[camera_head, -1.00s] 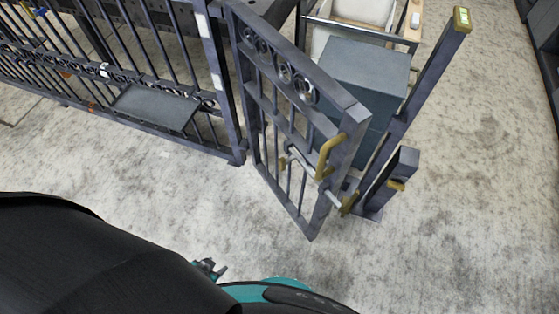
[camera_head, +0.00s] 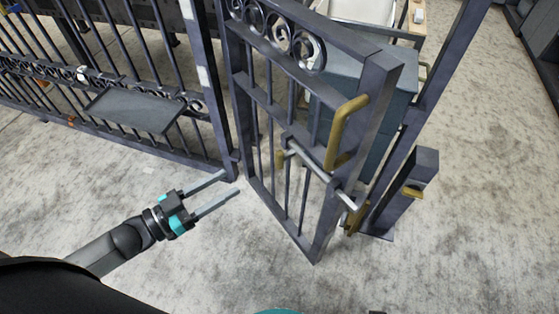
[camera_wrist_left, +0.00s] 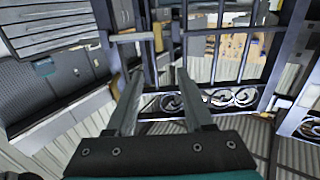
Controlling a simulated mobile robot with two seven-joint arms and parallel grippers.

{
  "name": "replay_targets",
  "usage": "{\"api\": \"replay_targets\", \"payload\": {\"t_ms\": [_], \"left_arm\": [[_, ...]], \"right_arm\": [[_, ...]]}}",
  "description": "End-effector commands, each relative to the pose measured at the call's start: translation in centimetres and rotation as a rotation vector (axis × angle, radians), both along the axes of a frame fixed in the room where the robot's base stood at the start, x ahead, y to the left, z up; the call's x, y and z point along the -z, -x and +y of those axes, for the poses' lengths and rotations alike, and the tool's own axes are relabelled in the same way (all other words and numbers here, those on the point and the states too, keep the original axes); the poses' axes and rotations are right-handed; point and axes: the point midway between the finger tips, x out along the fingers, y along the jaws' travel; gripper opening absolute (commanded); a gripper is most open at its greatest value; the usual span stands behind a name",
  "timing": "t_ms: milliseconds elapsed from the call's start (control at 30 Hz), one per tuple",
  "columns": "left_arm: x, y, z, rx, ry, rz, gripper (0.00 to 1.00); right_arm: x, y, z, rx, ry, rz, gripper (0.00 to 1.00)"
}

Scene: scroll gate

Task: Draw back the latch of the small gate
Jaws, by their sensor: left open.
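The small gate (camera_head: 316,232) stands in the middle of the head view, with scrolls along its top and a curved brass pull handle (camera_head: 343,130). Its latch is a silver bolt (camera_head: 315,167) running across the bars toward the latch post, with a brass piece (camera_head: 279,158) near its left end. The bolt's right end reaches a brass keeper (camera_head: 355,215) at the post. My left gripper (camera_head: 230,184) is open and empty, left of the gate and apart from the bolt in the picture. Its spread fingers also show in the left wrist view (camera_wrist_left: 158,75). My right gripper is not visible.
A fixed fence (camera_head: 60,95) with a grey plate (camera_head: 136,109) stands on the left. A latch post (camera_head: 404,190) with a brass piece stands right of the gate. A grey cabinet (camera_head: 400,110) is behind it. The concrete floor in front is clear.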

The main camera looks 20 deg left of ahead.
Motion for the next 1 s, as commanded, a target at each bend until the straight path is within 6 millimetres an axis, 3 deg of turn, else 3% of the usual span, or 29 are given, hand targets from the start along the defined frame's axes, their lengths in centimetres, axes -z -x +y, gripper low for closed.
{"api": "replay_targets", "payload": {"t_ms": [233,800,1000], "left_arm": [[-0.2,-1.7,-1.4,0.008,0.003,-0.009,0.53],[-0.1,-9.6,-7.2,0.005,0.003,-0.008,0.53],[-0.1,-11.4,-8.7,0.005,0.004,-0.005,0.53]], "right_arm": [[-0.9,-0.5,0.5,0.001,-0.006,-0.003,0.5],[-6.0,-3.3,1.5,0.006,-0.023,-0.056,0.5],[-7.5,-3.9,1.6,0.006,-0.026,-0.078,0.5]]}}
